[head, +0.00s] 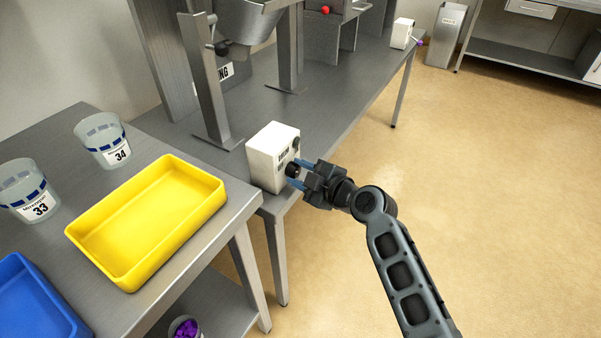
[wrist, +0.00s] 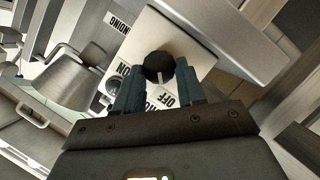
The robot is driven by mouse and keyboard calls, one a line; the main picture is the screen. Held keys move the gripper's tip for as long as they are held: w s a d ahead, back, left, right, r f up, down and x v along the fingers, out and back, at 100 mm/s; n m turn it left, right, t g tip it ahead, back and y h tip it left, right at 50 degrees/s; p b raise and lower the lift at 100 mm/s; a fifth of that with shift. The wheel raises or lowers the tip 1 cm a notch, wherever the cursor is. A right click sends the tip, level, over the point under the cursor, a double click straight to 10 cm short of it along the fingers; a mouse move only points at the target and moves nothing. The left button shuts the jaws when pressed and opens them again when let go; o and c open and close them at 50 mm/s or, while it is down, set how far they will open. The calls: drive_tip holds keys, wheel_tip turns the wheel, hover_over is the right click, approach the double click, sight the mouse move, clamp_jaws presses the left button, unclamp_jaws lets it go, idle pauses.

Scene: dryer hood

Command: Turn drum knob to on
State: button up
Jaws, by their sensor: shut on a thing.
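A white control box (head: 268,157) stands on the grey metal bench at its near corner, with dark knobs on its right face. My gripper (head: 297,170) is at that face, its blue fingers around the lower, nearer knob. In the wrist view the round black knob (wrist: 159,67) with a white pointer line sits between my fingertips (wrist: 160,84), which are shut on it. Labels reading "ON" and "OFF" (wrist: 170,100) show beside it, partly hidden by the fingers. The pointer's exact setting is hard to tell. A second round knob (head: 296,143) is higher on the box.
A yellow tray (head: 207,211), a blue tray (head: 40,300) and beakers marked 33 (head: 30,190) and 34 (head: 103,140) are on the left table. A metal frame (head: 209,90) stands behind the box. Open floor lies to the right.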

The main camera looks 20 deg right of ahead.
drive_tip(key=shift+m, duration=0.3)
drive_tip(key=shift+c, duration=0.3)
drive_tip(key=shift+w+d+r+m+g+y+b, duration=0.1)
drive_tip(key=shift+d+m+g+y+b, duration=0.15)
drive_tip(key=shift+m+g+y+b, duration=0.55)
drive_tip(key=m, duration=0.2)
drive_tip(key=m+g+y, duration=0.1)
drive_tip(key=m, duration=0.1)
drive_tip(key=shift+w+d+g+b, duration=0.2)
drive_tip(key=shift+g+b, duration=0.1)
drive_tip(key=shift+b, duration=0.05)
drive_tip(key=m+g+y+b, duration=0.1)
drive_tip(key=m+y, duration=0.1)
drive_tip(key=m, duration=0.1)
drive_tip(key=shift+w+d, duration=0.1)
drive_tip(key=shift+d, duration=0.1)
drive_tip(key=m+y+b, duration=0.1)
drive_tip(key=m+y, duration=0.1)
drive_tip(key=m, duration=0.1)
drive_tip(key=shift+w+d+g, duration=0.1)
drive_tip(key=shift+d+g, duration=0.05)
drive_tip(key=shift+g, duration=0.15)
drive_tip(key=o, duration=1)
drive_tip(key=shift+o, duration=0.2)
